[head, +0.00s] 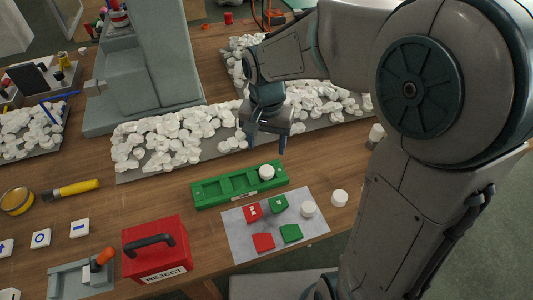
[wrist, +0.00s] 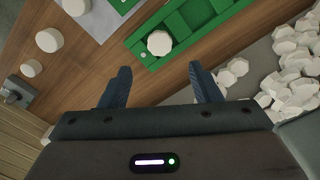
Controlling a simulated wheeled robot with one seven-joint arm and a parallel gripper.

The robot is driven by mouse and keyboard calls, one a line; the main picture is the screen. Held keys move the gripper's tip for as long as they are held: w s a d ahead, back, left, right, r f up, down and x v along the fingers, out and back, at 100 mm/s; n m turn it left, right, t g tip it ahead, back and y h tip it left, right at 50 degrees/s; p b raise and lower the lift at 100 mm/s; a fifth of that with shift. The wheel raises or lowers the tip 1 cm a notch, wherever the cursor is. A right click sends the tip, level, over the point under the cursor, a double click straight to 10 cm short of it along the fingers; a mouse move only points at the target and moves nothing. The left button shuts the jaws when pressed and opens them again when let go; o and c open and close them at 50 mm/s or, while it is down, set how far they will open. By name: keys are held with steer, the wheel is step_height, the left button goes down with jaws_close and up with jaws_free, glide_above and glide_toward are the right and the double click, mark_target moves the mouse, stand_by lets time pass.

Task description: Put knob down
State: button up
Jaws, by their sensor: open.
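A white knob (head: 267,172) sits at the right end of the green fixture (head: 215,193) on the wooden table. The wrist view shows the same knob (wrist: 159,43) on the green fixture (wrist: 197,17), just beyond my fingertips. My gripper (head: 267,146) is open and empty, with its fingers apart from the knob; it also shows in the wrist view (wrist: 160,70). Another white knob (head: 309,209) stands on the grey mat (head: 272,226), and a further one (head: 340,198) stands on the table just right of the mat.
Red and green pieces lie on the mat. A red REJECT box (head: 156,247) stands at the front left. Piles of white pieces (head: 165,142) lie behind the fixture, beside the large grey machine (head: 150,70). A yellow-handled tool (head: 72,189) lies at left. Bare table lies left of the fixture.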

steer(key=s+d+r+n+t, duration=0.2)
steer(key=s+d+r+n, duration=0.1)
steer(key=s+d, duration=0.8)
steer(key=shift+s+d+n, duration=0.3)
steer(key=shift+s+n, duration=0.1)
steer(key=shift+s, duration=0.25)
steer(key=shift+r, duration=0.15)
